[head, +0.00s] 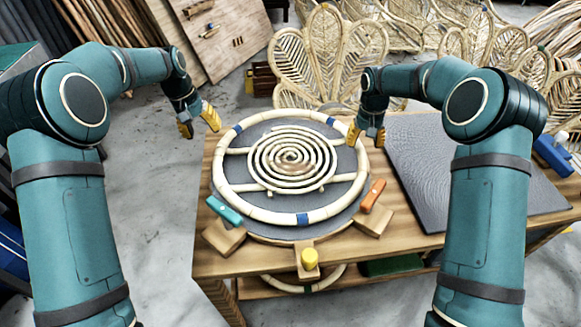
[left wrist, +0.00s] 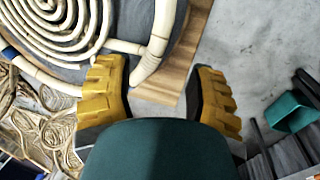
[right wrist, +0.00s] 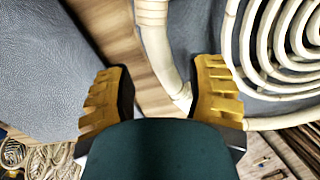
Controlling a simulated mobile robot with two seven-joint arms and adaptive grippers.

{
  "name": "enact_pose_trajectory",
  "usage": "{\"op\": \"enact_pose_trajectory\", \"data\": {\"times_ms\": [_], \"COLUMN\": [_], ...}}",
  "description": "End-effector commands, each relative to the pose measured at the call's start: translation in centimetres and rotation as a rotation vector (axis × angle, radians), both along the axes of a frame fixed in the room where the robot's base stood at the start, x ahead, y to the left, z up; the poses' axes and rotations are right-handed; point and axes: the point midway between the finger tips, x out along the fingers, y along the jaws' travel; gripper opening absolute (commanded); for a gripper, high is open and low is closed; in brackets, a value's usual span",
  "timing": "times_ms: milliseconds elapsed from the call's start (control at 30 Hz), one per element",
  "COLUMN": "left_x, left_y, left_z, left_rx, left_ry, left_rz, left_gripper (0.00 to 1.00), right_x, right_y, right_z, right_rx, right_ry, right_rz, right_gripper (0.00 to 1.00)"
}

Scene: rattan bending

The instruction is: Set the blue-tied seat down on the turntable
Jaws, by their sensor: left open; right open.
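The blue-tied seat (head: 262,214) is a pale rattan ring with blue bindings and a coiled spiral (head: 291,158) in its middle. It appears to lie flat on the round grey turntable (head: 342,162) on the wooden bench. My left gripper (head: 198,121) is open and empty at the ring's far left, outside the rim. In the left wrist view the rattan rim (left wrist: 155,50) shows by one finger. My right gripper (head: 365,134) is open and empty at the far right of the ring. The rim (right wrist: 158,50) reaches between its fingers in the right wrist view; contact is unclear.
Wooden blocks with a teal clamp (head: 224,210), an orange clamp (head: 373,196) and a yellow knob (head: 310,258) stand around the turntable's front. A dark grey mat (head: 470,165) covers the bench's right. Woven rattan chair backs (head: 325,55) stand behind the bench.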

Motion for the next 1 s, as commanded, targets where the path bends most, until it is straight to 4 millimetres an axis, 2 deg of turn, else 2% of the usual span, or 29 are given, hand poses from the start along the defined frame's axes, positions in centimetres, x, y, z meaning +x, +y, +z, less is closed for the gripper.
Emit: {"op": "enact_pose_trajectory", "data": {"times_ms": [100, 333, 500, 767, 1000], "left_x": [0.0, 0.0, 0.0, 0.0, 0.0], "left_y": [0.0, 0.0, 0.0, 0.0, 1.3], "left_z": [0.0, 0.0, 0.0, 0.0, 0.1], "left_rx": [0.000, 0.000, 0.000, 0.000, 0.000], "left_ry": [0.000, 0.000, 0.000, 0.000, 0.001], "left_rz": [0.000, 0.000, 0.000, 0.000, 0.003], "left_gripper": [0.55, 0.55, 0.55, 0.55, 0.55], "right_x": [0.1, 0.0, 0.0, 0.0, 0.0], "right_y": [0.0, 0.1, 0.1, 0.1, 0.1], "right_z": [2.5, 5.5, 6.2, 6.2, 6.8], "right_rx": [0.001, 0.001, 0.001, 0.001, 0.000], "right_ry": [-0.004, -0.001, 0.001, 0.001, 0.001], "right_rz": [-0.001, 0.000, 0.000, 0.000, 0.000], "right_gripper": [0.55, 0.55, 0.55, 0.55, 0.55]}}
